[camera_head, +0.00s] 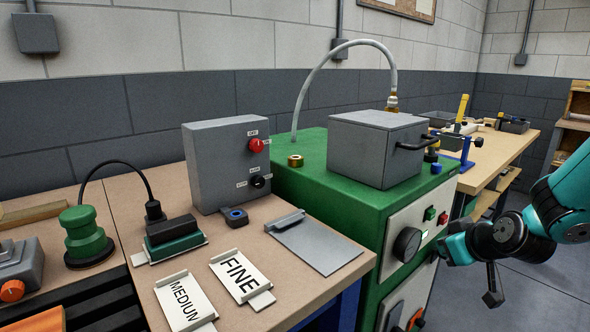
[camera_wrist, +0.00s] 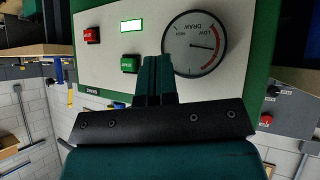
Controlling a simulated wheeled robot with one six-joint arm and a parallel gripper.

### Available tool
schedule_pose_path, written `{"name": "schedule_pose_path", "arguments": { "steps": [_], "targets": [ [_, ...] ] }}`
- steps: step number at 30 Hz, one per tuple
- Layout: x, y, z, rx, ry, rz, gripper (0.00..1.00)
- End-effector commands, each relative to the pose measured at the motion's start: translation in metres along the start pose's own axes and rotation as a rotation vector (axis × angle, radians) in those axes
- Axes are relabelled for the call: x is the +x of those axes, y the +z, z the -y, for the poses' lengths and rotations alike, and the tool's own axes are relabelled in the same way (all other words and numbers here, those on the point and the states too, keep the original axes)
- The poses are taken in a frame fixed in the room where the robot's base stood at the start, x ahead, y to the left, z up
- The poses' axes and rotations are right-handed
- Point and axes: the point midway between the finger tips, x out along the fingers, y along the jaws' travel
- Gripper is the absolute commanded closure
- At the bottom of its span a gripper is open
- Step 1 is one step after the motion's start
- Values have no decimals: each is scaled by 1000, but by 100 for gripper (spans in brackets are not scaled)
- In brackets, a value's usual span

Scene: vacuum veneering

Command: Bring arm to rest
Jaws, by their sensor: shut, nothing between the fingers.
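My gripper (camera_head: 446,250) is at the right in the head view, beside the front panel of the green cabinet (camera_head: 310,172). In the wrist view its teal fingers (camera_wrist: 156,62) are closed together and empty. They point at the white control panel (camera_wrist: 95,25) and overlap it in the picture, between the green button (camera_wrist: 130,64) and the round draw gauge (camera_wrist: 195,44). I cannot tell whether they touch the panel. My teal arm reaches in from the right edge.
A grey lidded box (camera_head: 373,155) with a hose stands on the cabinet. A bench (camera_head: 298,229) on the left holds a grey switch box (camera_head: 228,165), a scraper plate and MEDIUM and FINE cards. A wooden bench (camera_head: 491,150) stands behind. The floor (camera_head: 545,285) at lower right looks clear.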

Motion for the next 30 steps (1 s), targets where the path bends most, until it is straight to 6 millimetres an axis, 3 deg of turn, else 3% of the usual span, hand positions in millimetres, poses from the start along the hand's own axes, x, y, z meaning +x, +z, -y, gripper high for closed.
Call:
{"name": "schedule_pose_path", "arguments": {
  "steps": [1,3,12,17,25,30],
  "targets": [
    [-19,3,21,29,-41,83,100],
    [-43,16,41,91,-71,211,100],
    [-146,74,84,345,16,649,100],
    [-173,47,148,231,-217,641,100],
    [-256,31,238,-64,-576,642,100],
    [-290,-6,232,-72,-588,651,100]
  ]
}}
